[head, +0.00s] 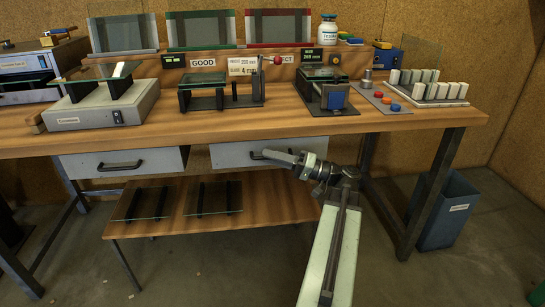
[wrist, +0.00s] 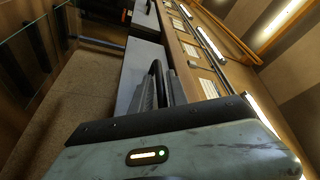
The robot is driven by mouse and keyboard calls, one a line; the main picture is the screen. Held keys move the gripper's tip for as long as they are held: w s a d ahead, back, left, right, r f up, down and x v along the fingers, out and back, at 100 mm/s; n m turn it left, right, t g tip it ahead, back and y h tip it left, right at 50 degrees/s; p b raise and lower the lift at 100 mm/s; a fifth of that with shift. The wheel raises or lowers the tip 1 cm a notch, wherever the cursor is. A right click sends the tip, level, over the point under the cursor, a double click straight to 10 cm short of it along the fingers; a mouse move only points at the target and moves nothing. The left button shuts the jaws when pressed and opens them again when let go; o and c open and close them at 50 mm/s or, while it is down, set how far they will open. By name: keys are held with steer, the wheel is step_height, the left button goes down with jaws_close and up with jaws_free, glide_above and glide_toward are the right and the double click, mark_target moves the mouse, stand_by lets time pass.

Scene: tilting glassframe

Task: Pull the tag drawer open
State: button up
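Two grey drawers hang under the workbench. The left drawer (head: 75,167) has a black bar handle (head: 121,165). The right drawer (head: 228,157) is partly hidden behind my gripper (head: 276,155). No legible label shows which one is the tag drawer. Both fronts look about level with each other under the bench edge. My gripper is at the right drawer's front, its fingertips pointing left along the handle (head: 254,155). In the wrist view, a dark curved handle (wrist: 157,72) stands right at the fingers, before a grey drawer front (wrist: 130,75). Whether the fingers grip it is unclear.
The workbench (head: 200,125) carries a grey scale-like box (head: 100,105), glass frames, a bottle (head: 328,28) and buttons. A lower wooden table (head: 150,222) with glass pieces stands below the drawers. A blue bin (head: 445,210) and the bench leg (head: 430,190) are at right.

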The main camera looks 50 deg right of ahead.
jaws_close()
stand_by(1.4)
